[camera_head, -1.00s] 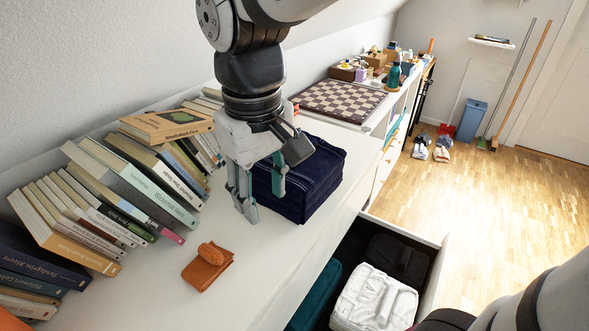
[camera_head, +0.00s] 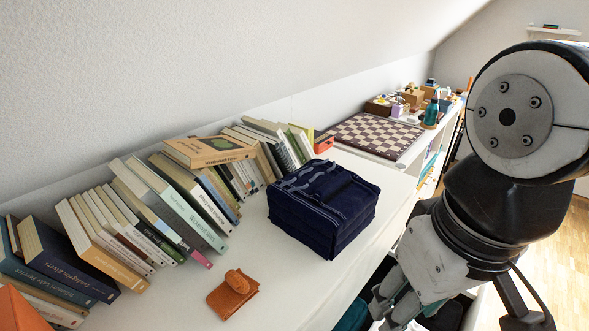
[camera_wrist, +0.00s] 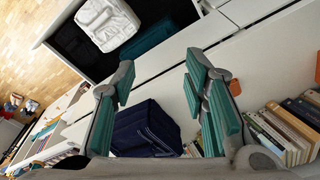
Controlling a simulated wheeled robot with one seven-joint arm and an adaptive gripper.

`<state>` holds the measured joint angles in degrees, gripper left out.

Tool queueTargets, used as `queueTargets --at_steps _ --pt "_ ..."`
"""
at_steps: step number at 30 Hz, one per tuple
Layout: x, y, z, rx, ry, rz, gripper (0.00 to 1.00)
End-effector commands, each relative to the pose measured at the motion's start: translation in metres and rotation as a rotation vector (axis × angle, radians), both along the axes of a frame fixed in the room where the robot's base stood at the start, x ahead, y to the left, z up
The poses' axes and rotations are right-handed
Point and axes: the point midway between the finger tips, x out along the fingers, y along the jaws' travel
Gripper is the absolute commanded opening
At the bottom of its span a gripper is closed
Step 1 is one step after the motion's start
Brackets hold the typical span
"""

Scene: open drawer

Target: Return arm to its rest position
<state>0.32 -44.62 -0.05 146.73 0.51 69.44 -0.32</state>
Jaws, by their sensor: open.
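My gripper (camera_head: 392,308) is at the lower right of the head view, in front of the dresser top's edge and over the open drawer. In the wrist view my gripper (camera_wrist: 160,85) shows two teal-padded fingers spread apart with nothing between them. The open drawer (camera_wrist: 62,22) holds a folded white item (camera_wrist: 106,22) and a teal item (camera_wrist: 150,38). In the head view my arm hides most of the drawer.
A navy fabric case (camera_head: 325,205) stands on the white dresser top (camera_head: 290,275), left of my arm. An orange pouch (camera_head: 232,294) lies near the front. Several books (camera_head: 165,200) lean along the wall. A chessboard (camera_head: 378,136) lies farther back.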

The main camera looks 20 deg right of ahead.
Motion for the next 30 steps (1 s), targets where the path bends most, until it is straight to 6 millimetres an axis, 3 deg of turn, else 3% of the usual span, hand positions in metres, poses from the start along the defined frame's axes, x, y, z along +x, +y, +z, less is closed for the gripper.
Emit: queueTargets --at_steps 5,12,18,30 --pt "0.0 -0.001 0.03 -0.003 -0.038 0.0 0.41" --pt "0.0 -0.003 0.092 -0.01 -0.135 0.0 0.41" --pt "0.0 -0.004 0.126 -0.014 -0.195 0.0 0.41" --pt "0.002 -0.005 0.134 -0.015 -0.219 0.001 0.41"
